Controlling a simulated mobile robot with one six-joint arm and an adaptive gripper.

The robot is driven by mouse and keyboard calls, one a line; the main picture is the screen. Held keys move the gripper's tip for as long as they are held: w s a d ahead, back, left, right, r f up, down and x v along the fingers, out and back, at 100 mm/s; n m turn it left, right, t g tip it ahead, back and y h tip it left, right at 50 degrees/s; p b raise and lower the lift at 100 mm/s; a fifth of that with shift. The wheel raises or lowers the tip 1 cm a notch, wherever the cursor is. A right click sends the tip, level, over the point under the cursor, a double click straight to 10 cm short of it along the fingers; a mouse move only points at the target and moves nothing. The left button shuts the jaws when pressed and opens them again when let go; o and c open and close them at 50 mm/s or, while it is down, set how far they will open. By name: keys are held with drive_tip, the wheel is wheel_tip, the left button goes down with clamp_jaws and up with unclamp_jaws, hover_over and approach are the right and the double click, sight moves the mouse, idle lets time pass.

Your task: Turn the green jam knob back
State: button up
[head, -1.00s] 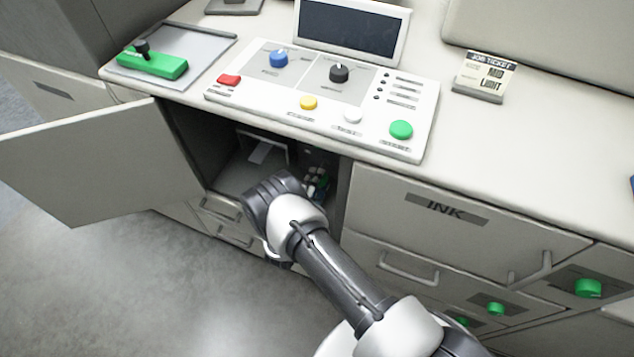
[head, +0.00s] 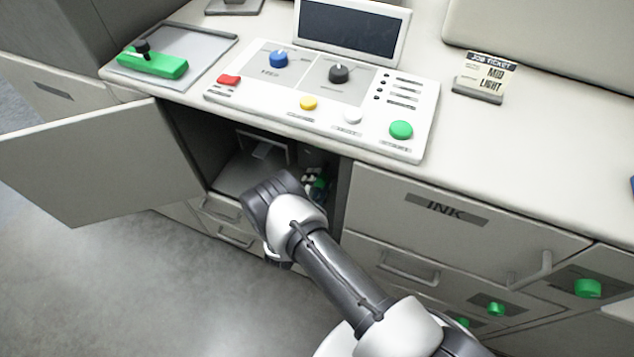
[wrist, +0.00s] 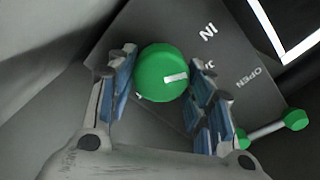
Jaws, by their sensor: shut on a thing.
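The green jam knob (wrist: 162,70) is round, with a white pointer mark, on a grey plate (wrist: 222,45) inside the open cabinet. In the wrist view the mark points right and very slightly up. White lettering on the plate includes "OPEN"; other words are partly covered. My gripper (wrist: 163,74) is shut on the knob, one blue-padded finger on each side. In the head view my gripper (head: 318,185) is reaching into the cabinet; the wrist and the dark interior mostly hide the fingers and knob.
The open cabinet door (head: 85,165) stands to the left. A control panel (head: 425,110) with buttons and knobs lies on the counter above. A green-ended bar (wrist: 268,130) is close to the right finger in the wrist view. Other green knobs (head: 588,288) are on the right-hand fronts.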

drive_tip(key=o, duration=1.1)
drive_tip(key=v, duration=1.2)
drive_tip(key=shift+r, duration=0.1)
